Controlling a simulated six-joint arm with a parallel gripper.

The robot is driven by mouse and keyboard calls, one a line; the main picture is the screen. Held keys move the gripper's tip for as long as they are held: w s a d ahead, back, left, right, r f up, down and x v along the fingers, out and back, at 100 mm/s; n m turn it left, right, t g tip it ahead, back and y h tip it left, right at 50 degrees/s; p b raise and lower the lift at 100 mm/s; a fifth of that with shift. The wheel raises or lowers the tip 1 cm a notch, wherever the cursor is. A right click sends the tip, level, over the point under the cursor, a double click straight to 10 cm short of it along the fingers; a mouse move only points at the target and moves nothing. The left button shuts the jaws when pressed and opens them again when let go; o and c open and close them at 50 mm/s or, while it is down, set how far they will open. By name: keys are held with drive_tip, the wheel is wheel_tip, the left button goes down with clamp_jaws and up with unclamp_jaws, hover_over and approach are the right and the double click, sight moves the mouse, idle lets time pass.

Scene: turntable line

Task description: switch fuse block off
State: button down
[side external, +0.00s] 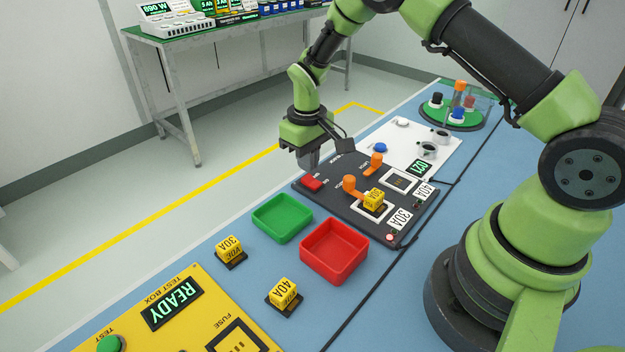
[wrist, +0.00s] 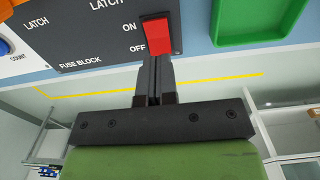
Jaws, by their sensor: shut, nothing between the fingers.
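The fuse block is a dark panel (side external: 340,212) on the blue bench. Its red rocker switch (side external: 312,183) is at the panel's near-left corner. In the wrist view the red switch (wrist: 160,38) is beside the printed words ON and OFF. My gripper (side external: 309,165) points down just above the switch. In the wrist view my gripper (wrist: 157,62) is shut and empty, with its fingertips at the OFF end of the switch. I cannot tell whether they touch it, or which way the rocker is tipped.
Two orange latches (side external: 350,185) (side external: 376,161) and a yellow fuse (side external: 374,198) in a socket are on the panel. A green tray (side external: 283,230) and red tray (side external: 334,269) stand beside it. Two loose yellow fuses (side external: 230,246) (side external: 283,291) are near the yellow test box (side external: 205,325).

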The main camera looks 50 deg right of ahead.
drive_tip(key=shift+f, duration=1.3)
idle(0.8)
drive_tip(key=shift+r, duration=3.5)
drive_tip(key=shift+r, duration=0.15)
wheel_tip(320, 180, up, 8)
drive_tip(key=f+t, duration=0.1)
hover_over(308, 178)
drive_tip(key=s+a, duration=0.1)
drive_tip(key=s, duration=0.1)
drive_tip(key=s+a+r+m+t, duration=0.2)
drive_tip(key=s+r, duration=0.4)
drive_tip(key=r, duration=0.3)
drive_tip(key=s+a+r+m+t+y, duration=0.1)
drive_tip(key=s+r+t, duration=0.1)
drive_tip(key=s, duration=0.5)
drive_tip(key=s+a+r+m+t+y, duration=0.1)
drive_tip(key=s+r+t, duration=0.1)
drive_tip(key=s, duration=0.6)
drive_tip(key=shift+a+r, duration=0.15)
drive_tip(key=shift+r, duration=0.55)
